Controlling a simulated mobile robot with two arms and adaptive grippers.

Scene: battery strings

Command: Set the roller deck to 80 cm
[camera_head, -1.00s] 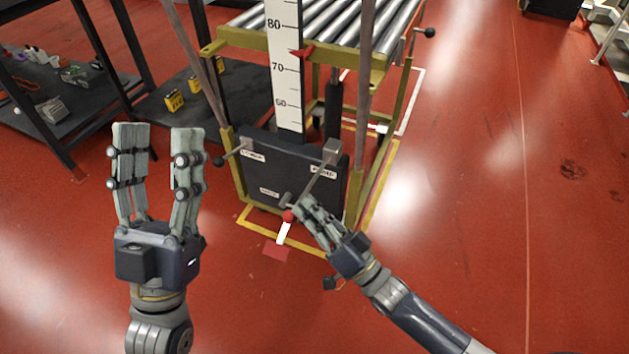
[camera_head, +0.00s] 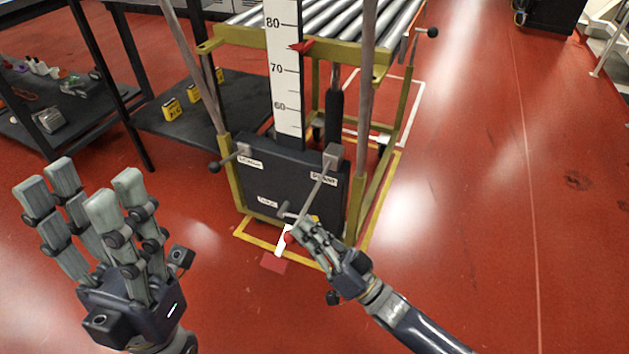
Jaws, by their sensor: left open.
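The roller deck (camera_head: 335,20) is a yellow frame with steel rollers at the top centre. Its white height scale (camera_head: 287,95) reads 60, 70 and 80; the red pointer (camera_head: 301,46) stands about midway between 70 and 80. Below is a dark box (camera_head: 275,184) with a crank arm (camera_head: 312,190) slanting down from its upper right corner. My left gripper (camera_head: 85,190) is open and empty at the lower left, away from the deck.
A second handle with a dark knob (camera_head: 214,168) sticks out at the box's left. A black shelf (camera_head: 200,120) with yellow items (camera_head: 172,108) stands to the left. Yellow floor tape (camera_head: 263,236) surrounds the deck's base.

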